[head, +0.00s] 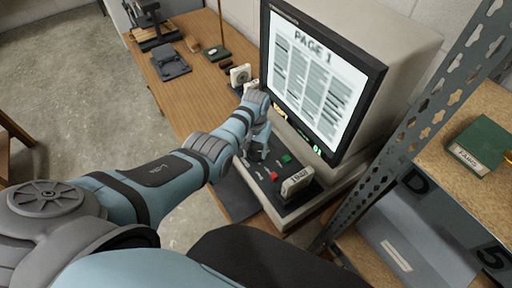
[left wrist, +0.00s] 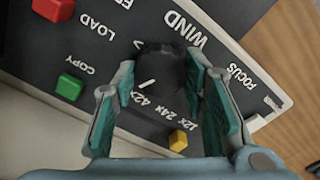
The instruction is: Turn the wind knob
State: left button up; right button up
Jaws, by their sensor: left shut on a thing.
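The wind knob (left wrist: 160,62) is dark and round, on the black control panel (left wrist: 105,55) beside the white word WIND. My left gripper (left wrist: 160,78) is shut on the knob, one fingertip on each side of it. A short white line shows on the panel between the fingers, near marks reading 12x, 24x, 42x. In the head view my left gripper (head: 257,143) reaches down onto the panel below the lit reader screen (head: 315,85), which shows PAGE 1; the arm and gripper hide the knob there. My right gripper is not in view.
Green (left wrist: 69,87), red (left wrist: 53,8) and yellow (left wrist: 178,140) buttons sit near the knob. A metal shelf upright (head: 400,135) rises at the right. Small items stand on the wooden table (head: 185,100).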

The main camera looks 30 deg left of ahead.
aim_at(255, 152)
pick_arm(q)
jog(key=n+p, duration=0.1)
jog(key=n, duration=0.4)
jog(key=shift+w, duration=0.1)
dwell(0.4)
jog(key=o, duration=1.2)
jog(key=shift+c, duration=0.2)
notch_tip(255, 152, up, 12)
